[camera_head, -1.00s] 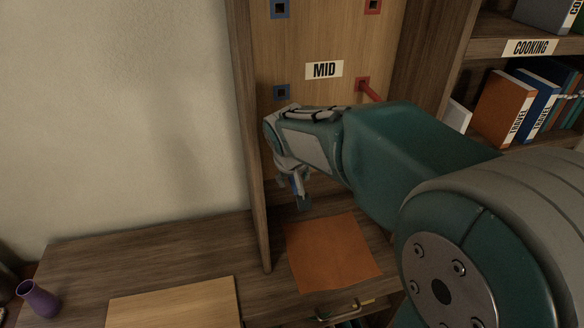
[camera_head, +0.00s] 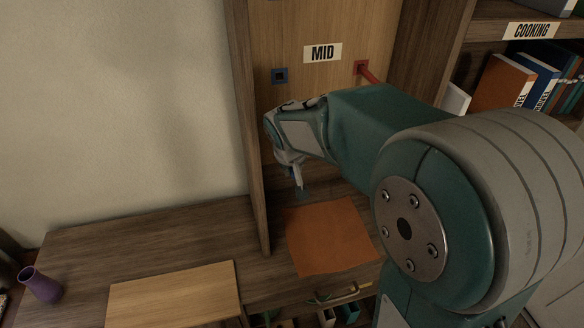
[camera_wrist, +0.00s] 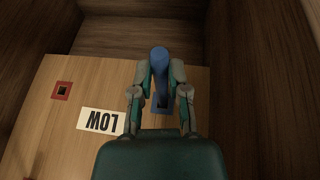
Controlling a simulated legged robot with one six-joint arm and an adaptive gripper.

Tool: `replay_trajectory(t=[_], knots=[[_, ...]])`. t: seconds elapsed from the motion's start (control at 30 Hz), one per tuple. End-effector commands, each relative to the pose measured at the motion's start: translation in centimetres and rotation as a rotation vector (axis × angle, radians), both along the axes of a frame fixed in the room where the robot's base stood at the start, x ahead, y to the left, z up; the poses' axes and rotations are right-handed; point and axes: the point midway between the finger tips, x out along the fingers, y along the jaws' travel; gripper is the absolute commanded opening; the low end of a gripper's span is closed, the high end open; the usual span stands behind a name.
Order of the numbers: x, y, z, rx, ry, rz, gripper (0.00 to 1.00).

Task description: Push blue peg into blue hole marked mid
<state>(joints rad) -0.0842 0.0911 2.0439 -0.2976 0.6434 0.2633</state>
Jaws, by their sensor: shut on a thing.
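My gripper (camera_wrist: 160,80) is shut on the blue peg (camera_wrist: 159,60), whose rounded end shows between the fingertips in the wrist view. In the head view my gripper (camera_head: 298,182) hangs low in front of the board, below the blue hole marked MID (camera_head: 280,75). That hole looks empty, with a blue square rim and dark centre. The MID label (camera_head: 322,53) is right of it. In the wrist view, the blue hole (camera_wrist: 160,104) in the LOW row is partly covered by the peg and fingers; whether the peg touches it I cannot tell.
A red peg (camera_head: 371,75) sticks out of the red hole beside MID. The LOW label (camera_wrist: 101,121) and an empty-looking red hole (camera_wrist: 61,90) show in the wrist view. Wooden side walls (camera_head: 248,150) flank the board. An orange mat (camera_head: 328,237) lies below.

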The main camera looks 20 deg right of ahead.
Motion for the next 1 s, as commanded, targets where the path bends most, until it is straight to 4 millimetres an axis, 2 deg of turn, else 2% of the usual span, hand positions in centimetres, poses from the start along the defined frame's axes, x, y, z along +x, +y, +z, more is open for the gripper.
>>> replay_trajectory(t=[1.0], knots=[[-3.5, 0.0, -0.1, 0.000, 0.001, 0.000, 0.00]])
